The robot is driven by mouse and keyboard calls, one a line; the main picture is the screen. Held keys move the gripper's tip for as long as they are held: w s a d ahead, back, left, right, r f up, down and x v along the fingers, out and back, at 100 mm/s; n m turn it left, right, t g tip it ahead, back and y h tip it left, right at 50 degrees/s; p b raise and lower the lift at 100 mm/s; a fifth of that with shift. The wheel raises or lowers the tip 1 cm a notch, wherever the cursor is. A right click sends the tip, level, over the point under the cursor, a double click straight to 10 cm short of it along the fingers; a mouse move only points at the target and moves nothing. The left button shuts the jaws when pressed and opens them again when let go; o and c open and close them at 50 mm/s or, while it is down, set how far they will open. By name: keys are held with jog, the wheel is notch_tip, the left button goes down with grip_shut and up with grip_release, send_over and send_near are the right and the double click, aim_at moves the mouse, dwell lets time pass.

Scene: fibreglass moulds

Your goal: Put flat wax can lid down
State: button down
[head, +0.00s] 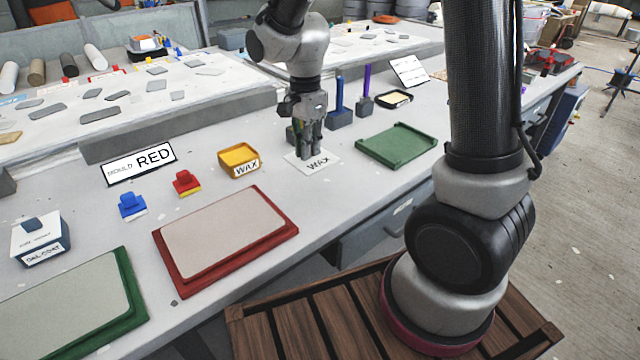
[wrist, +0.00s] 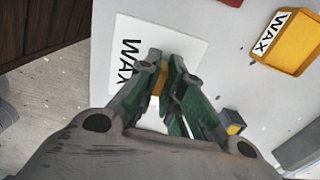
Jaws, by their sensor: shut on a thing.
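The wax can (head: 239,160) is a yellow-orange tub marked WAX. It stands open on the bench left of my gripper, with yellow wax showing in it; it is also at the upper right of the wrist view (wrist: 284,58). My gripper (head: 311,156) points down over a white card (head: 325,169) marked WAX. In the wrist view my gripper (wrist: 163,82) is shut on a small yellow-orange piece (wrist: 158,80), which looks like part of the lid. The fingers hide most of it. I cannot tell its tilt or whether it touches the card.
A green tray (head: 397,146) lies right of the card. A red mould (head: 226,236) is at the front, with red (head: 186,182) and blue (head: 131,204) handled blocks behind it. Blue (head: 339,108) and purple (head: 365,98) upright handles stand behind my gripper.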

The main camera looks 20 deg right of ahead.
jog(key=f, duration=0.5)
jog(key=shift+w+a+f, duration=0.1)
jog(key=shift+w+f, duration=0.2)
jog(key=shift+f, duration=2.05)
jog(key=shift+f, duration=0.1)
jog(key=c, duration=1.5)
grip_release()
jog(key=shift+c, duration=0.2)
